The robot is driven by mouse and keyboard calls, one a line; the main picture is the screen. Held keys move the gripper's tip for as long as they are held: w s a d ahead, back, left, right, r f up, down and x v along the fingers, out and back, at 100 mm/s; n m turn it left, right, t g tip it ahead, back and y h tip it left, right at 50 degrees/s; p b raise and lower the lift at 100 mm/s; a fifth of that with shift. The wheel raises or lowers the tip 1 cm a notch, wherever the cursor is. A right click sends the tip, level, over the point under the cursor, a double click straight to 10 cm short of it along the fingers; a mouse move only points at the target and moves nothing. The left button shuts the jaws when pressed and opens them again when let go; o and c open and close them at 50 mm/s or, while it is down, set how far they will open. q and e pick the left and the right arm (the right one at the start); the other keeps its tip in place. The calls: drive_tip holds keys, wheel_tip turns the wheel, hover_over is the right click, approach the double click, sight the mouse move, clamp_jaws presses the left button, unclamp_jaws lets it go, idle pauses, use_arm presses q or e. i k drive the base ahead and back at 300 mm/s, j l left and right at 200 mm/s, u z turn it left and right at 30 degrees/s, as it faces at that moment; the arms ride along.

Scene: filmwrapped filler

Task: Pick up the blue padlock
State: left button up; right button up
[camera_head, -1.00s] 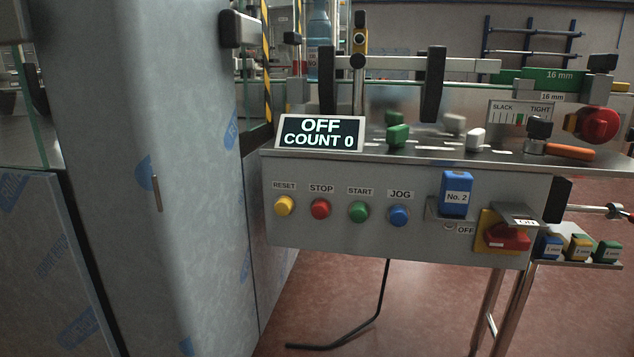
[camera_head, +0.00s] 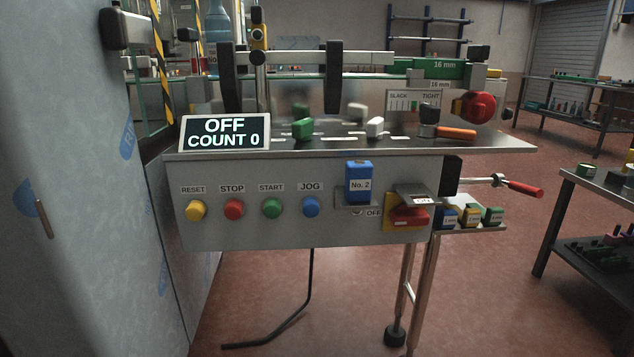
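A blue block labelled "No. 2" (camera_head: 360,182), which looks like the blue padlock, stands upright on a small metal ledge (camera_head: 352,207) on the front of the grey control panel (camera_head: 290,228). No shackle can be made out. It sits right of the blue JOG button and left of the red and yellow rotary switch (camera_head: 407,217). Neither of my grippers is in view.
A display (camera_head: 224,133) reading "OFF COUNT 0" stands on the machine top. A red-handled crank (camera_head: 525,188) sticks out to the right. A tall wrapped cabinet (camera_head: 70,200) fills the left. A dark workbench (camera_head: 600,225) stands at right; open red floor lies between.

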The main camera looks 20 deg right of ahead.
sight(358, 188)
drive_tip(key=k+j+z, duration=0.15)
drive_tip(key=j, duration=0.3)
drive_tip(key=j+z, duration=0.15)
drive_tip(key=j, duration=0.35)
drive_tip(key=k+j+z, duration=0.15)
drive_tip(key=j, duration=0.3)
